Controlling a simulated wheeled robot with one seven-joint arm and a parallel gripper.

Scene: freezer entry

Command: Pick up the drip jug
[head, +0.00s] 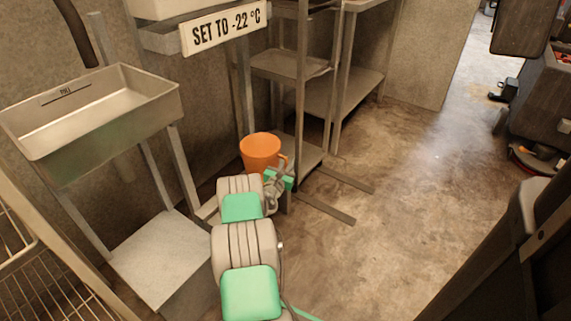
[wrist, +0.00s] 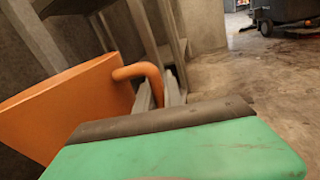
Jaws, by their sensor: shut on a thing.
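The drip jug (head: 260,150) is an orange, open-topped vessel with a handle on its right side. In the head view it stands out beyond the end of my arm, beside the metal shelf legs. In the wrist view the jug (wrist: 75,110) fills the left side, with its curved handle (wrist: 142,72) reaching right. My gripper (head: 277,178) is at the jug's handle side and is shut on the jug. In the wrist view a green and dark gripper part (wrist: 170,130) covers the foreground and hides the contact. I cannot tell whether the jug's base touches anything.
A metal basin (head: 95,112) on legs stands at left, above a low metal shelf (head: 160,262). Metal shelving (head: 290,70) stands behind the jug. A wire rack (head: 35,265) is at lower left. The concrete floor (head: 400,165) to the right is largely clear.

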